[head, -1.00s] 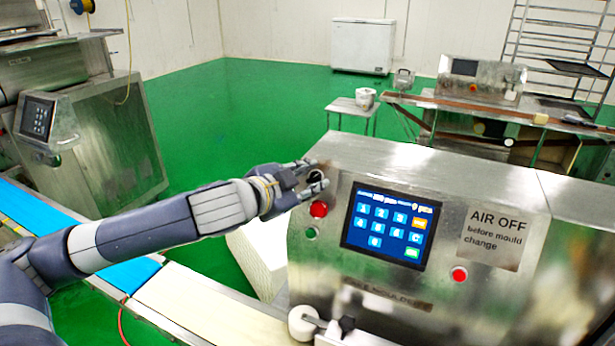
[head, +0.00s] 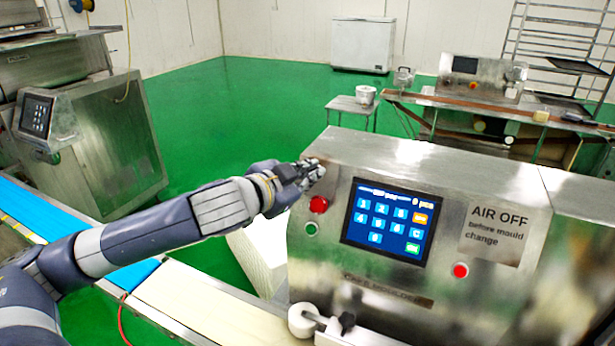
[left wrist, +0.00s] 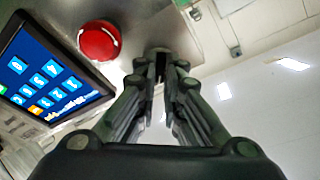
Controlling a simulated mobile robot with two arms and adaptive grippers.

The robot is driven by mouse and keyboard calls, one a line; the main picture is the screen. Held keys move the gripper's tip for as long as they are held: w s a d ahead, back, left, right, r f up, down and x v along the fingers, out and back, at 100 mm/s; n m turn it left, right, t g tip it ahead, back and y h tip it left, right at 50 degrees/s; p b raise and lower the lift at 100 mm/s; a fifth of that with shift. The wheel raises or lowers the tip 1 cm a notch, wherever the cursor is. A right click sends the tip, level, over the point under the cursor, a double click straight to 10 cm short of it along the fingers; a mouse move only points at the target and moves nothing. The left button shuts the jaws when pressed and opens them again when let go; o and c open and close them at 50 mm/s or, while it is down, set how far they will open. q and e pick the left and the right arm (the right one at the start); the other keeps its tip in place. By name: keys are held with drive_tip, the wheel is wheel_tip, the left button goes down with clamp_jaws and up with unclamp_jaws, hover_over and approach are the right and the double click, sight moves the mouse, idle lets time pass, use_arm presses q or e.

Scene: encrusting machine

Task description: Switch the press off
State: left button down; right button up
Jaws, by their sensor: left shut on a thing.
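The press (head: 440,185) is a stainless steel machine with a lit touchscreen (head: 388,222) and a sign reading "AIR OFF before mould change". A red button (head: 318,204) and a green button (head: 311,229) sit left of the screen, and another red button (head: 460,271) sits to its lower right. My left gripper (head: 312,172) is at the panel's upper left corner, above the first red button. Its fingers are shut on a small dark knob (left wrist: 158,54), seen in the left wrist view and mostly hidden by the fingers in the head view. The knob's setting cannot be read.
A conveyor with a blue belt (head: 140,273) and a pale belt runs below my left arm. Another steel machine (head: 105,140) stands at the left. A small table with a pot (head: 365,96) and a white chest freezer (head: 362,45) are farther back. The green floor between is clear.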

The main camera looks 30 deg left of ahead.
use_arm(q)
drive_tip(key=shift+d+f+n, duration=0.1)
drive_tip(key=shift+n, duration=0.9)
drive_tip(key=shift+n+y, duration=0.4)
drive_tip(key=shift+n, duration=0.7)
drive_tip(key=n+y, duration=0.1)
drive_tip(key=n, duration=0.3)
drive_tip(key=n+p, duration=0.1)
drive_tip(key=n, duration=0.1)
drive_tip(key=n+y+p, duration=0.1)
drive_tip(key=n+p, duration=0.1)
drive_tip(key=n, duration=0.1)
drive_tip(key=shift+d+r, duration=0.1)
drive_tip(key=shift+r, duration=0.1)
drive_tip(key=shift+f+n+g+y+p, duration=0.1)
drive_tip(key=shift+n+g+y+p, duration=0.4)
drive_tip(key=shift+n+p, duration=1.55)
drive_tip(key=shift+n+b, duration=0.5)
drive_tip(key=shift+n, duration=0.15)
drive_tip(key=c, duration=1.7)
unclamp_jaws()
